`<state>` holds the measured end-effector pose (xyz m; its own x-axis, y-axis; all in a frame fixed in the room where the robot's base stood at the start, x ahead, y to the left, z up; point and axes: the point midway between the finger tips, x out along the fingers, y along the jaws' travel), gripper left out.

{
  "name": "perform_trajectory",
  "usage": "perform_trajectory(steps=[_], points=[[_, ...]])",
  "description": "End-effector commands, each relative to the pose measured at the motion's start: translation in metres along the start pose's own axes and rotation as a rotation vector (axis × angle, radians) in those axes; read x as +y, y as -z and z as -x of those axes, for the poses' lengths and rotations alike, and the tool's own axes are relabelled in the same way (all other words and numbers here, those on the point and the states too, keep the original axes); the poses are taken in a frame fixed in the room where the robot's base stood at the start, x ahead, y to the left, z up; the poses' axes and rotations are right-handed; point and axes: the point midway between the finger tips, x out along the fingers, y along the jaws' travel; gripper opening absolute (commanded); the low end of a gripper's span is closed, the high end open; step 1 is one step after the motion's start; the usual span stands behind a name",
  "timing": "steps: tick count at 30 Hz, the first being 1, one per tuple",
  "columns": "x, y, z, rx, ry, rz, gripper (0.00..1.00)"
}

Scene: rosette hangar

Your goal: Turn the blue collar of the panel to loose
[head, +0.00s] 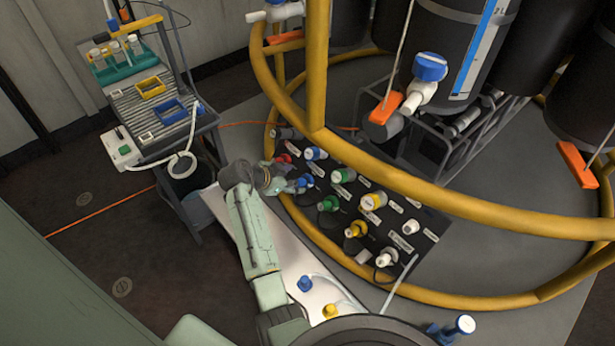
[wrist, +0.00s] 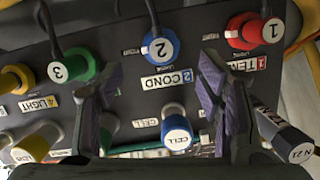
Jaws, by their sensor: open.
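The dark panel (head: 400,235) carries two rows of coloured connectors. The blue collar (wrist: 160,47) with a white cap numbered 2 sits above the "2 COND" label in the wrist view; a cable runs to it. It also shows in the head view (head: 306,180), close to my gripper (head: 288,184). My gripper (wrist: 158,80) is open and empty; in the wrist view its fingers stand left and right below the blue collar, apart from it. A white connector with a blue ring (wrist: 177,130), marked "CELL", shows lower between the fingers.
The red collar 1 (wrist: 256,33) and the green collar 3 (wrist: 74,66) flank the blue one. A yellow rail (head: 410,185) arches over the panel. A white board (head: 290,255) lies below my arm. A cart with a tube rack (head: 125,65) stands at left.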

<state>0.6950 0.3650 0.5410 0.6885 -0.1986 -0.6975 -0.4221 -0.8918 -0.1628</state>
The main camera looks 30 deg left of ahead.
Motion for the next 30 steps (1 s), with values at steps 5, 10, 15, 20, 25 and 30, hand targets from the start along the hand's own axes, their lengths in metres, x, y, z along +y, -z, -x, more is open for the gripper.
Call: perform_trajectory(steps=[5,10,15,20,25,30], points=[[0.0,0.002,-0.035,-0.001,-0.002,-0.001,0.61],[-0.001,0.002,-0.059,0.0,0.0,-0.001,0.61],[-0.001,0.001,-0.07,0.0,0.003,-0.001,0.61],[-0.001,0.001,-0.072,-0.001,0.003,-0.001,0.61],[-0.001,0.001,-0.072,0.0,0.003,-0.001,0.57],[-0.001,0.001,-0.072,0.0,0.003,-0.001,0.46]])
